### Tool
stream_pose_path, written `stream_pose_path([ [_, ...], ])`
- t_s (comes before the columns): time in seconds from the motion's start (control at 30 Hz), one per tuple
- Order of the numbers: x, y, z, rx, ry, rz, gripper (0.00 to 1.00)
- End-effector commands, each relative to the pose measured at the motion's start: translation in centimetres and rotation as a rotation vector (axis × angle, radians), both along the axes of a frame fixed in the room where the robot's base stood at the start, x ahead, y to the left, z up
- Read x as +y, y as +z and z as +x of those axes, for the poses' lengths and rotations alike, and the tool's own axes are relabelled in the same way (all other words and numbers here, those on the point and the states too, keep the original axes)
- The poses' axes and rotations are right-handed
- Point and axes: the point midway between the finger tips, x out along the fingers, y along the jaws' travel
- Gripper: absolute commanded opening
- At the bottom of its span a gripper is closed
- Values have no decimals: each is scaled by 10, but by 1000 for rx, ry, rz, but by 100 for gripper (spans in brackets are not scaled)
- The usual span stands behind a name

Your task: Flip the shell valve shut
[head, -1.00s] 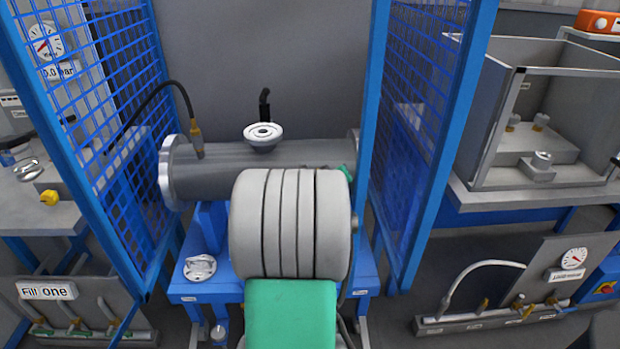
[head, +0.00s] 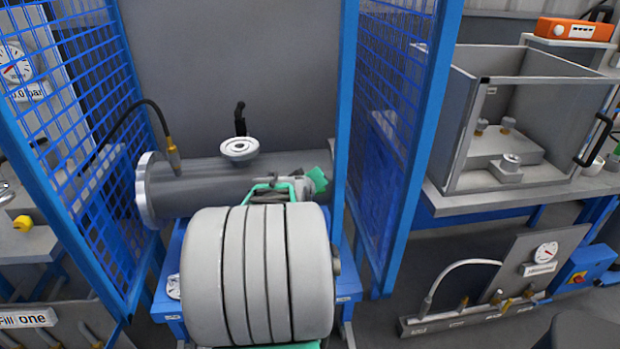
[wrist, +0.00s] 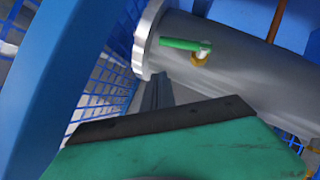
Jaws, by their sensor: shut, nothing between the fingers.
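The grey flanged shell (head: 205,185) lies across the blue stand in the head view. The wrist view shows the shell (wrist: 245,75) with its pale end flange (wrist: 147,38). A green valve lever (wrist: 180,44) on a brass fitting (wrist: 200,58) sits on the shell near that flange. My gripper (wrist: 157,92) is shut and empty, its narrow fingers pointing towards the flange area, below the lever in the picture. Contact with the lever is not visible. In the head view my arm covers the shell's front and right part, and the fingertips cannot be made out.
A round port (head: 239,149) tops the shell, with a black handle (head: 240,118) behind it. A black hose (head: 152,108) joins at the left. Blue mesh panels (head: 75,130) and a blue post (head: 345,90) flank the shell closely. A bench with an open-fronted box (head: 530,120) stands right.

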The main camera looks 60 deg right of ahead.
Motion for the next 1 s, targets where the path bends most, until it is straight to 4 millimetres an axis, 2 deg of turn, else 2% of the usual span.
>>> stream_pose_path([
  [0.1,22,19,-11,-3,2,-5,0],
  [0.3,46,34,-23,-3,1,-3,0],
  [0.8,51,37,-25,-1,3,0,0],
  [0.87,56,39,-19,-6,16,13,0],
  [0.93,74,43,1,-20,55,54,0],
  [0.97,86,46,13,-29,80,81,0],
  [1.0,107,48,32,-38,123,129,0],
])
